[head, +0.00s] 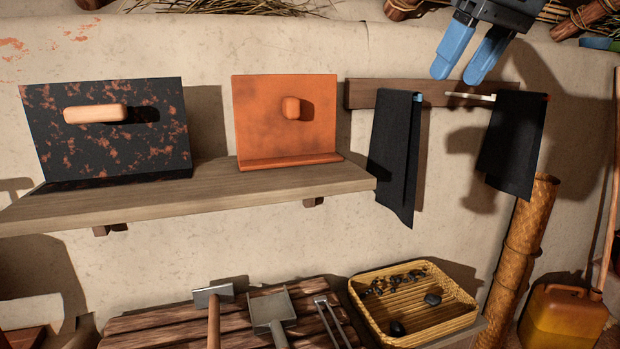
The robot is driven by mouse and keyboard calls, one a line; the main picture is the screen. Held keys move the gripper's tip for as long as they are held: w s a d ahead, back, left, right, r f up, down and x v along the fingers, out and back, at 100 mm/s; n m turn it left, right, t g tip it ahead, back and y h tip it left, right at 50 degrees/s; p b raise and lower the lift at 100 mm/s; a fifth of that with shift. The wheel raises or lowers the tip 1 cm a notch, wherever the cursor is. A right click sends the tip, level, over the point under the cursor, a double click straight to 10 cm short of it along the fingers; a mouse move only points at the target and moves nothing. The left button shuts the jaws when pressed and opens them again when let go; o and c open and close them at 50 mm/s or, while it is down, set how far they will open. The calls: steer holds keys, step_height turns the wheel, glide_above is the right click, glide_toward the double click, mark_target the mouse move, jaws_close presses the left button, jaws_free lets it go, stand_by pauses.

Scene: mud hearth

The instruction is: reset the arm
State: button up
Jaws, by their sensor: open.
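My gripper (470,61) is at the top right of the head view, with two blue fingers pointing down. The fingers are apart and nothing is between them. It is in front of the wall, above the wooden peg rail (445,95). Two black cloths hang from the rail, a left cloth (394,150) and a right cloth (512,145). The fingertips are a little above the rail in the picture; I cannot tell how far in front of it they are. The rest of my arm is out of view.
A wooden shelf (200,190) holds a dark speckled panel (110,145) and an orange panel (280,95). Below are a slatted board (150,325) with tools and a woven tray (440,325) with black lumps. A woven column (520,245) and yellow jug (560,318) stand right.

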steer(key=w+a+f+m+t+y, duration=0.15)
steer(key=a+f+t+y, duration=0.25)
steer(key=a+f+y, duration=0.75)
steer(key=s+f+m+t+h, duration=0.3)
steer(key=s+f, duration=0.1)
steer(key=f, duration=0.7)
steer(key=s+f+m+t+h, duration=0.3)
steer(key=s+f, duration=0.2)
steer(key=f, duration=0.6)
steer(key=s+d+f+m+h, duration=0.1)
steer(key=s+d+f+h, duration=0.1)
steer(key=s+f, duration=0.35)
steer(key=s+d+f+h, duration=0.2)
steer(key=s, duration=0.7)
steer(key=s+d+f+m+h, duration=0.1)
steer(key=s+d+f+h, duration=0.2)
steer(key=s, duration=0.4)
steer(key=s+d+r+n, duration=0.2)
steer(key=s, duration=0.7)
steer(key=s+d+r+n+h, duration=0.1)
steer(key=s+d+n, duration=0.2)
steer(key=s, duration=0.7)
steer(key=shift+d+r, duration=0.3)
steer(key=shift+r, duration=0.05)
steer(key=shift+n, duration=0.25)
